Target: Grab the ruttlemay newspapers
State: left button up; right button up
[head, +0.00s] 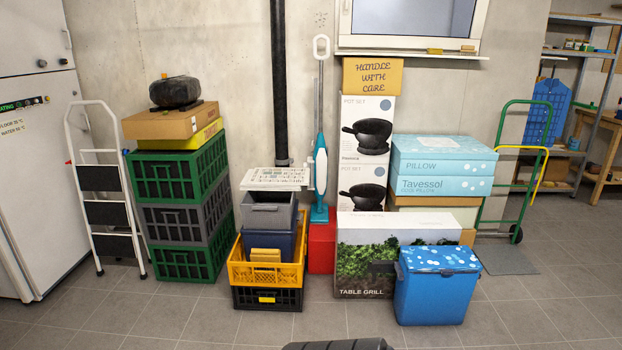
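No stack is readable as the ruttlemay newspapers. The grey bin stands above a dark blue bin (285,243) and a yellow crate (240,268). Neither of my grippers is in view.
Green and grey crates (178,178) and a step ladder (104,205) stand left. A blue-white mop (320,165), a red box (321,246), a table grill box (370,295) and a blue cooler (436,290) stand right. The tiled floor in front is clear.

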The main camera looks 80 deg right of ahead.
aim_at(259, 179)
jog(key=z, duration=2.4)
